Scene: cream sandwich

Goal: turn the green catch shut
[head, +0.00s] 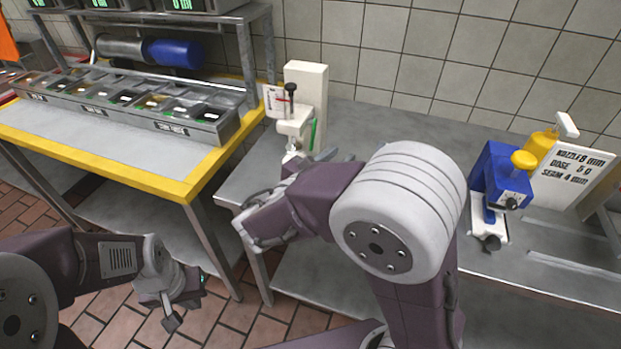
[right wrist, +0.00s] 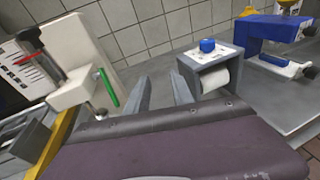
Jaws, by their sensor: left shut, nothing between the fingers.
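The green catch (head: 313,134) is a slim lever on the right side of a white stand (head: 308,85). It stands nearly upright in the head view and leans in the right wrist view (right wrist: 107,89), left of my fingers. My right gripper (head: 312,157) is open and empty, in front of and below the stand in the head view. Its two grey fingers (right wrist: 162,92) are apart in the right wrist view, and I see no contact with the catch. My left gripper (head: 172,318) is shut and empty, low at the left over the floor.
A grey box with a blue knob (right wrist: 207,46) and white roll stands right of my right fingers, hidden in the head view. A blue and yellow machine (head: 503,175) and a sign (head: 575,172) stand further right. A yellow-edged table (head: 100,170) with bins is left.

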